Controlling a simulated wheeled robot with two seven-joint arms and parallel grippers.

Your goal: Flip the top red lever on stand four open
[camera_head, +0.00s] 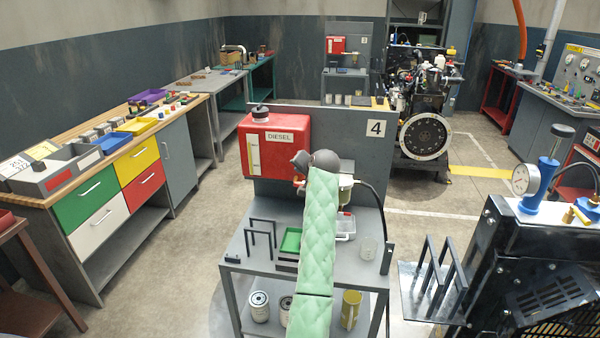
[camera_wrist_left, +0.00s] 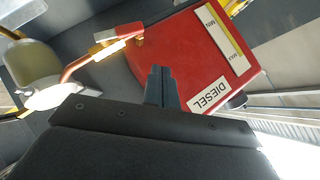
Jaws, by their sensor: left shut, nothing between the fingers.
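Stand four is a grey bench with an upright back panel (camera_head: 345,145) marked 4. A red tank (camera_head: 275,143) labelled DIESEL is mounted on it; the tank also shows in the left wrist view (camera_wrist_left: 195,55). In that view a red lever (camera_wrist_left: 124,32) sits on a brass valve (camera_wrist_left: 104,37) on a copper pipe beside the tank. My left gripper (camera_wrist_left: 160,74) is shut and empty, its fingertips in front of the tank, apart from the lever in the picture. In the head view my green-padded arm hides the fingers and most of the valve area. My right gripper is not in view.
In the left wrist view a pale filter bowl (camera_wrist_left: 32,65) is at the left. A black engine rig (camera_head: 520,260) stands at the right.

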